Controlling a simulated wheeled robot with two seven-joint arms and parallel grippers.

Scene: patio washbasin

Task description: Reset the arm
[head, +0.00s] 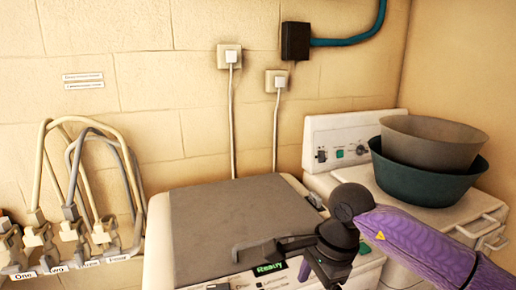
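My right arm comes in from the lower right, with a purple link and dark joints. Its dark gripper (300,250) is over the front edge of a white machine with a grey lid (225,215), near a green "Ready" display (269,267). Dark finger-like parts point left and down, but their gap is not clear. I see nothing held in it, and cannot tell whether it touches the machine. My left arm and gripper are out of the picture.
A second white machine (325,130) stands at the right, with a grey basin (432,142) nested in a dark green one (400,180) on top. Hoses and labelled taps (70,230) are at the left wall. Two plugged cords (232,110) hang behind the lid.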

